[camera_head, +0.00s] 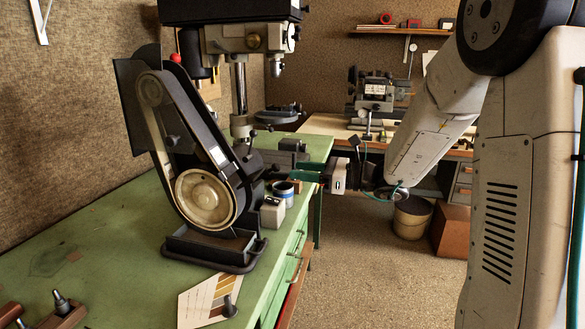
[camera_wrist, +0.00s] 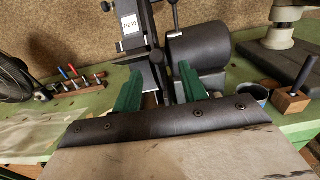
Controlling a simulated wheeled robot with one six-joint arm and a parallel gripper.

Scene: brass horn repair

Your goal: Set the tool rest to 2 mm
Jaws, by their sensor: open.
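The belt grinder (camera_head: 160,125) stands on the green bench, with a large cream wheel low on its belt arm. In the wrist view its upright part (camera_wrist: 133,35) carries a white label that is too small to read surely. A small dark block with a light edge, possibly the tool rest (camera_wrist: 143,74), sits below it; its gap to the belt cannot be read. My gripper (camera_head: 303,176) is open and empty, to the right of the grinder beside the bench edge. In the wrist view its green fingers (camera_wrist: 158,88) stand apart, pointing at the grinder.
A drill press (camera_head: 239,85) rises behind. A printed card (camera_head: 197,302) lies in front. A tool rack (camera_wrist: 80,84) shows at left in the wrist view.

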